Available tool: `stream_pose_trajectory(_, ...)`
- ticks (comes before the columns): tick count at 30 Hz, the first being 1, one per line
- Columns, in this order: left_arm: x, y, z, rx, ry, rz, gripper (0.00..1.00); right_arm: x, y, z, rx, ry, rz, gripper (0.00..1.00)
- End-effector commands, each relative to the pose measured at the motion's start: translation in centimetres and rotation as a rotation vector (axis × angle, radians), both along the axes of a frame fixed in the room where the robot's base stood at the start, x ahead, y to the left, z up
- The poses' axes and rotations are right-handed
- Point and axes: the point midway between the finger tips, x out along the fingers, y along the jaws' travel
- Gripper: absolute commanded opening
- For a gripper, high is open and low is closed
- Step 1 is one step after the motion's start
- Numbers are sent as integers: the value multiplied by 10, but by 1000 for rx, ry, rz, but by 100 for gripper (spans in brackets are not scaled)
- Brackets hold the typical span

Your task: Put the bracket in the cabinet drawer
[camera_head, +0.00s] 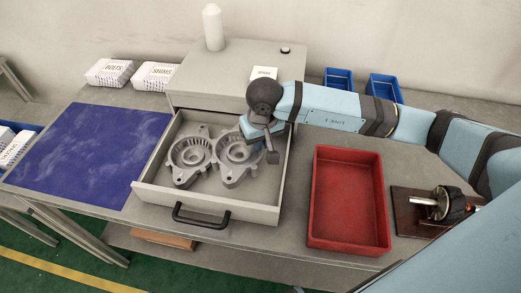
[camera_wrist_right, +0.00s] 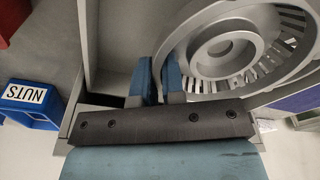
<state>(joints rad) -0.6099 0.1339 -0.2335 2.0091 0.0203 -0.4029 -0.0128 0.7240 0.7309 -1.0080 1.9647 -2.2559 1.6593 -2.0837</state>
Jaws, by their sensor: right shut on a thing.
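The cabinet drawer (camera_head: 215,207) is pulled open and shows its grey walls and black handle (camera_head: 201,217). Two grey round cast brackets are in it side by side, a left one (camera_head: 188,155) and a right one (camera_head: 232,172). My right gripper (camera_head: 256,133) reaches into the back right of the drawer and partly covers the right bracket. In the right wrist view its blue fingers (camera_wrist_right: 160,75) are shut on the rim of this bracket (camera_wrist_right: 216,48). Whether the bracket rests on the drawer floor is hard to tell. My left gripper is not in view.
The cabinet (camera_head: 215,75) carries a white bottle (camera_head: 213,28). A red tray (camera_head: 348,205) stands empty right of the drawer, with a gauge on a brown board (camera_head: 411,213) beyond. A blue mat (camera_head: 90,150) lies left. Blue bins (camera_head: 384,87) stand behind my right arm.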

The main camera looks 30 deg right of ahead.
Motion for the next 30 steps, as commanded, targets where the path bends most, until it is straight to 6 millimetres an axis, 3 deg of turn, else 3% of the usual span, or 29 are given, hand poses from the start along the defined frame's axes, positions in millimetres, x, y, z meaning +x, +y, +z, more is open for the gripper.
stream_pose_trajectory(11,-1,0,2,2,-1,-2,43,0,0,-41,1,1,0,0)
stream_pose_trajectory(23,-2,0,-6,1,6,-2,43,0,0,-48,0,-2,0,0)
stream_pose_trajectory(24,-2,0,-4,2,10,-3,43,0,0,-46,-1,0,0,19)
stream_pose_trajectory(26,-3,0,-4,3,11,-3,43,0,0,-46,-1,0,0,33)
stream_pose_trajectory(30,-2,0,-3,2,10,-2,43,0,0,-46,-1,1,0,35)
